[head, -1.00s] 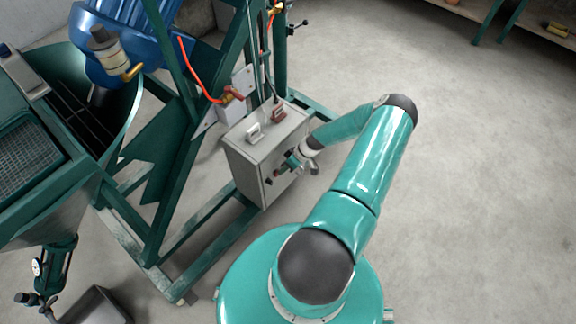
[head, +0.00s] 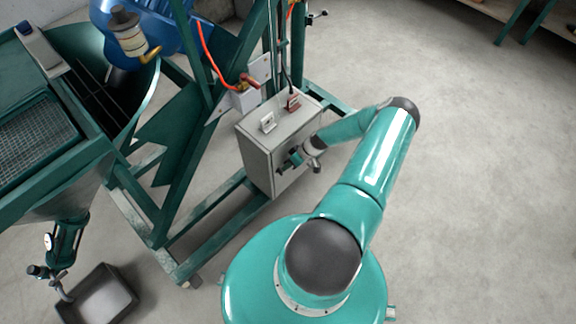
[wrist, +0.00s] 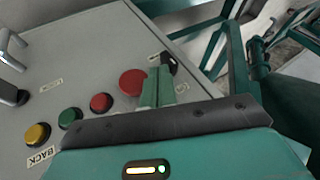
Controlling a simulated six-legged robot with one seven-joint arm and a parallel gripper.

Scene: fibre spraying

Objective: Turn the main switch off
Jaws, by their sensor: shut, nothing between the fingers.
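The grey control box (head: 258,158) stands on the machine's green frame, in front of my body in the head view. In the wrist view its panel (wrist: 75,60) carries a black switch (wrist: 168,60) at the right end, past a large red button (wrist: 132,82). The switch is partly hidden behind my fingertips. My gripper (wrist: 160,72) is shut and empty, its green fingers pointing at the switch. I cannot tell whether they touch it. In the head view my gripper (head: 287,165) is at the box's front face.
A smaller red button (wrist: 101,102), a green button (wrist: 70,118) and a yellow button (wrist: 38,134) line the panel beside my gripper. A green hopper (head: 40,185) and a grey bin (head: 97,295) are at the left. The floor at right is clear.

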